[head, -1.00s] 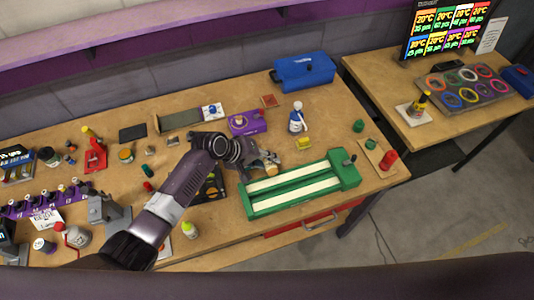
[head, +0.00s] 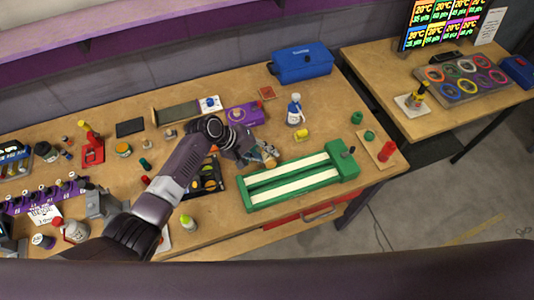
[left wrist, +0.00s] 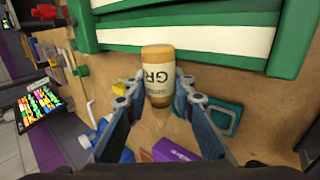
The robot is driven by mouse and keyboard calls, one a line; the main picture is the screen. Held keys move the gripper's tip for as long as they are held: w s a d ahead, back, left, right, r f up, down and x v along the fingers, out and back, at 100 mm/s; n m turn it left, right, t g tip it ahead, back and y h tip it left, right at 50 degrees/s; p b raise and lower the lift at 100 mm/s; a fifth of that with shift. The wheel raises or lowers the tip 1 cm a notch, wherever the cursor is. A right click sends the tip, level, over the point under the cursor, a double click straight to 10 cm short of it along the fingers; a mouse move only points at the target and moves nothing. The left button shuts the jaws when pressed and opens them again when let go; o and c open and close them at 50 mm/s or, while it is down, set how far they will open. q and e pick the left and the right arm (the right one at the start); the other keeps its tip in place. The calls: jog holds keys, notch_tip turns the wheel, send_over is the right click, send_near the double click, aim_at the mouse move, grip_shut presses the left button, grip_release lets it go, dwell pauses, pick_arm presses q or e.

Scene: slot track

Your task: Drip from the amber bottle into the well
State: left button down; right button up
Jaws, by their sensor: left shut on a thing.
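The amber bottle (left wrist: 158,78) has a pale label reading "GR". My left gripper (head: 266,154) is shut on it, with the fingers (left wrist: 160,98) on both sides of its lower part in the left wrist view. The bottle's base points to the picture top and its narrow tip to the bottom there. I cannot tell which thing is the well. My right gripper is not in view.
A black tray (head: 221,188) with round pieces lies beside my left arm. A purple box (head: 246,116), a white-and-blue bottle (head: 294,110) and a yellow block (head: 302,134) stand behind the gripper. A blue toolbox (head: 302,64) is at the back; a red cylinder (head: 386,150) is at right.

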pick_arm(q)
jog(key=shift+w+r+n+g+h+b, duration=0.15)
jog(key=shift+n+g+h+b, duration=0.1)
jog(key=shift+g+b, duration=0.35)
jog(key=shift+s+r+n+g+h+b, duration=0.1)
jog(key=shift+n+g+h+b, duration=0.15)
jog(key=shift+g+b, duration=0.35)
jog(key=shift+r, duration=0.15)
jog(key=shift+r, duration=0.15)
dwell(0.6)
